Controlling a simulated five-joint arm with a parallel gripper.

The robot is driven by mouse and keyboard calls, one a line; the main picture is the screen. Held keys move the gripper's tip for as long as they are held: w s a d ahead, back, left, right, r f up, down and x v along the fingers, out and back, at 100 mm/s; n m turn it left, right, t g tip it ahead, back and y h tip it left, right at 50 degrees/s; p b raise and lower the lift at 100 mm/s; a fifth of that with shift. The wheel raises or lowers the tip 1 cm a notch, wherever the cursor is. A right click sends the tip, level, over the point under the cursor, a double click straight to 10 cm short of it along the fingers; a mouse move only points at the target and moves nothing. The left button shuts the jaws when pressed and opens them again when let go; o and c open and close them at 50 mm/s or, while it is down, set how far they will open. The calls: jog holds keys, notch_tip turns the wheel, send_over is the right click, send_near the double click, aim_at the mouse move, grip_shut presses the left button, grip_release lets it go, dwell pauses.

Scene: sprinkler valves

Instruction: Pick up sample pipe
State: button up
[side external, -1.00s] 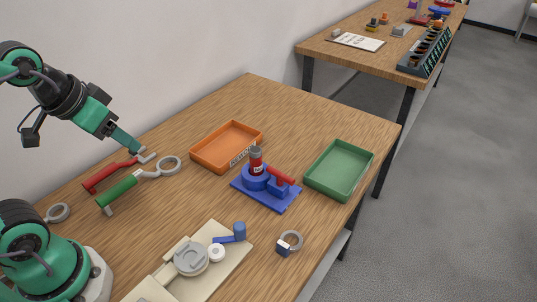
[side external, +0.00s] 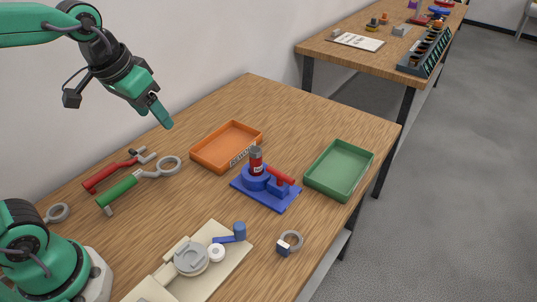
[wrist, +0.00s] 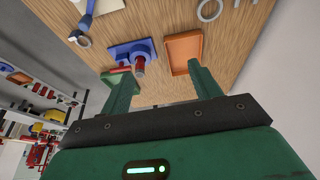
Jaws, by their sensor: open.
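An upright red pipe-like cylinder (side external: 256,160) with a dark top and a white label stands in a blue fixture (side external: 268,190) in the middle of the table. A red piece (side external: 280,175) lies angled on the same fixture. I cannot tell for certain which part is the sample pipe. In the wrist view the red cylinder (wrist: 139,66) and blue fixture (wrist: 121,52) show between and beyond my fingers. My gripper (side external: 164,119) is raised in the air, left of the fixture and apart from it. In the wrist view my gripper (wrist: 158,68) is open and empty.
An orange tray (side external: 208,165) lies behind the fixture, a green tray (side external: 320,188) to its right. Red-handled (side external: 105,178) and green-handled (side external: 120,189) tools lie at left.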

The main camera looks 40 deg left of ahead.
jog(key=w+d+f+g, duration=0.2)
jog(key=w+d, duration=0.2)
jog(key=w, duration=0.6)
jog(key=g, duration=0.2)
send_over(256, 149)
jog(key=f, duration=0.7)
jog(key=shift+s+a+f, duration=0.15)
jog(key=shift+s+f, duration=0.05)
jog(key=shift+s, duration=0.1)
jog(key=shift+w+d+f, duration=0.3)
jog(key=shift+f, duration=0.15)
jog(key=shift+s+a+f, duration=0.1)
jog(key=shift+f, duration=1.85)
jog(key=shift+s+a+f, duration=0.1)
jog(key=shift+f, duration=1.85)
jog(key=shift+w, duration=0.1)
jog(key=c, duration=1.3)
